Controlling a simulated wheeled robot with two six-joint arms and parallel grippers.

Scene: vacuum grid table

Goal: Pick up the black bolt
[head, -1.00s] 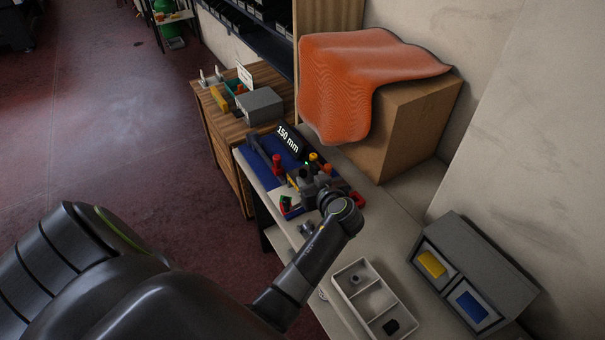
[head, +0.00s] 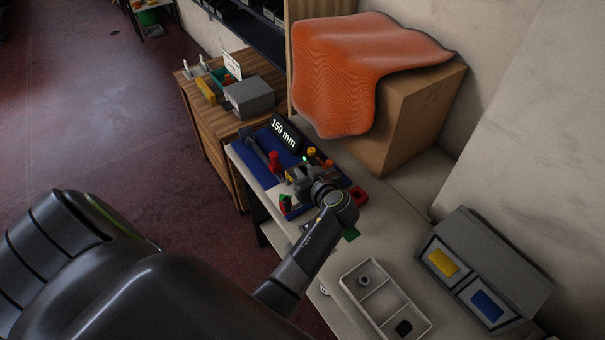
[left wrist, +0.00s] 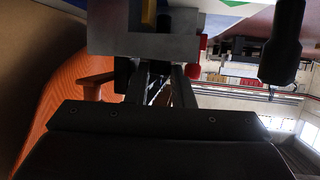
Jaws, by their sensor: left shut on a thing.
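My left gripper (head: 314,182) is over the grey metal fixture on the blue mat (head: 253,172), with my arm coming in from the lower left. In the left wrist view its two fingers (left wrist: 161,70) run up to a grey metal block (left wrist: 145,42) that hides their tips. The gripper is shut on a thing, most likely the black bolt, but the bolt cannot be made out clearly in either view. My right gripper is not in view.
A red cylinder (head: 274,160) and a "150 mm" display (head: 284,133) stand by the fixture. A divided tray (head: 365,318) and a grey bin unit (head: 505,262) are at the right front. A cardboard box (head: 422,118) under an orange cloth (head: 335,65) stands behind.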

